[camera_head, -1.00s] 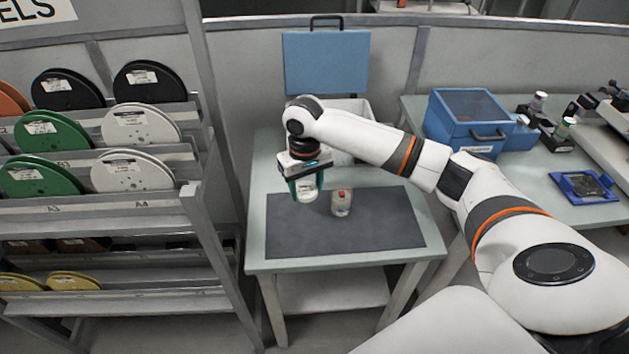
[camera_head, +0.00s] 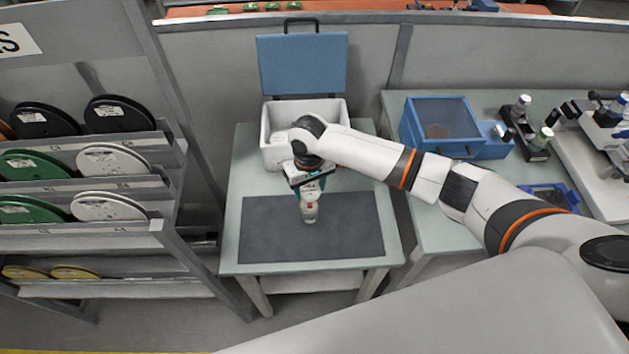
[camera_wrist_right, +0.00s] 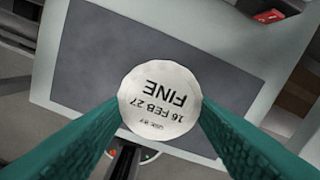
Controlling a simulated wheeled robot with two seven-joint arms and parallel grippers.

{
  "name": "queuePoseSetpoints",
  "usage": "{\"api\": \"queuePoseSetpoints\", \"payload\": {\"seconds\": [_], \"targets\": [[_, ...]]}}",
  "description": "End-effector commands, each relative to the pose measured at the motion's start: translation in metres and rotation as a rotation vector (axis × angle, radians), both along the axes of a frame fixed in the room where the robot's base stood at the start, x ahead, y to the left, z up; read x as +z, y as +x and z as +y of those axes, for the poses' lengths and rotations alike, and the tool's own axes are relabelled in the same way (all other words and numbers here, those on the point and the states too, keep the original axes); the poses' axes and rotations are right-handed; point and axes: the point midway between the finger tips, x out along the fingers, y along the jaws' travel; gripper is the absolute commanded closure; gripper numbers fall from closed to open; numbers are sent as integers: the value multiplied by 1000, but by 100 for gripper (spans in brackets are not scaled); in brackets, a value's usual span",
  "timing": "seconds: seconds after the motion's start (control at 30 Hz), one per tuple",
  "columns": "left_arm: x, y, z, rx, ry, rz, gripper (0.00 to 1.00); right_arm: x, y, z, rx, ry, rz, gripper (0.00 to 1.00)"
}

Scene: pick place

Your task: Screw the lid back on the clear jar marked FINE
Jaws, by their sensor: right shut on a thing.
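My right gripper (camera_head: 311,184) is shut on a round white lid (camera_wrist_right: 160,100) marked FINE and 16 FEB 27, which sits between the teal fingers in the wrist view. In the head view the gripper points down over the back part of the dark mat (camera_head: 312,240). A small clear jar (camera_head: 309,214) with a red mark stands upright on the mat, directly below the lid. In the wrist view the lid hides the jar. I cannot tell whether lid and jar touch. My left gripper is not in view.
A white open bin (camera_head: 268,152) stands at the back of the table behind the gripper. A spool rack (camera_head: 165,240) stands at the left, and a blue box (camera_head: 438,128) is on the right table. The mat around the jar is clear.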

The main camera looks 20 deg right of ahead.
Motion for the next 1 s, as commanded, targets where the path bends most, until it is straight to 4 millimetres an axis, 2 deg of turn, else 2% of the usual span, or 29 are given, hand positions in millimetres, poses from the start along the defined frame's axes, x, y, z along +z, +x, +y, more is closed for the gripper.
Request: {"api": "queuePoseSetpoints", "payload": {"seconds": [0.5, 0.77, 1.0], "targets": [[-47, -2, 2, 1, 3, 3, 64, -35, 0, -1, -1, -2, -1, 68], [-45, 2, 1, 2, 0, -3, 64, -46, 0, 0, -1, 1, 0, 68], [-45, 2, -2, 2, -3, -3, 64, -48, 0, -1, -1, 0, 0, 68]]}}
